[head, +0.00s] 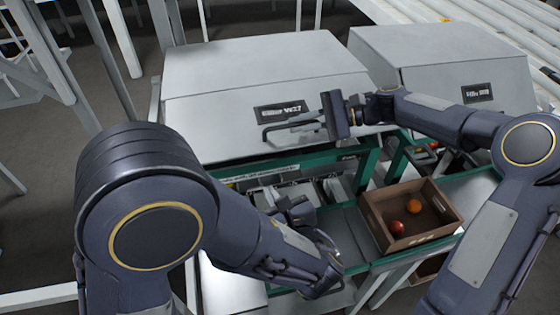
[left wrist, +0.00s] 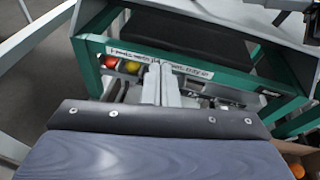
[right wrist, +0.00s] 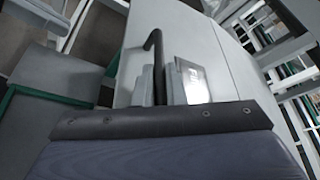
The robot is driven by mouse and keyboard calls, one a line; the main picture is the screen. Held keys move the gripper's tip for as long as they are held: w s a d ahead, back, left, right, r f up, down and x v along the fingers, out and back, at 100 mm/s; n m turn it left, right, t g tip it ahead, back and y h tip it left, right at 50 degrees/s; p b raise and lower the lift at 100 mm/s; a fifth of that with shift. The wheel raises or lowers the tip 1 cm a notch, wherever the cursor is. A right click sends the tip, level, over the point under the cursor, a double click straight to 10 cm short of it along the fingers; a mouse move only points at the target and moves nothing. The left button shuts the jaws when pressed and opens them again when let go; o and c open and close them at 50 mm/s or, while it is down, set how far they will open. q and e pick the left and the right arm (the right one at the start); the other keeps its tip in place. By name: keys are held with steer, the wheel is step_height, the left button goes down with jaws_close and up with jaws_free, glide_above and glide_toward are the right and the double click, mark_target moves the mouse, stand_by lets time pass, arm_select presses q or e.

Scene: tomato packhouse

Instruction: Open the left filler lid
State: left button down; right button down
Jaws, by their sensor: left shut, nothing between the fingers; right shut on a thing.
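The left filler lid (head: 265,70) is a large pale grey hood with a dark label plate (head: 283,112) on its front. It looks down, its front edge just above the green frame. A dark bar handle (head: 285,131) sticks out below the label. My right gripper (head: 328,120) is shut on the right part of this handle; the bar (right wrist: 155,55) runs down between its fingers in the right wrist view. My left gripper (head: 328,278) is shut and empty, low in front of the machine. Its closed fingers (left wrist: 160,85) show in the left wrist view.
A second grey hood (head: 445,60) stands to the right. A brown crate (head: 375,225) with a red and an orange fruit sits at the front right. A green frame (head: 235,180) with a labelled strip runs below the lid. Roller conveyors (head: 490,20) lie behind right.

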mark_target(278, 151)
arm_select(q)
steer(key=w+d+f+m+t+h, duration=0.1)
steer(key=w+d+f+m+h, duration=0.15)
steer(key=w, duration=0.65)
arm_select(e)
steer(key=shift+w, duration=0.1)
arm_select(q)
steer(key=shift+y, duration=0.35)
steer(key=r, duration=0.4)
steer(key=shift+s+a+r, duration=0.1)
steer(key=shift+s, duration=0.25)
steer(key=shift+r+t, duration=0.1)
steer(key=shift+t, duration=0.2)
arm_select(e)
steer(key=shift+d, duration=0.1)
arm_select(q)
steer(key=shift+s+r, duration=0.1)
steer(key=shift+r, duration=0.65)
arm_select(e)
steer(key=shift+f, duration=0.15)
steer(key=c, duration=1.5)
jaws_free()
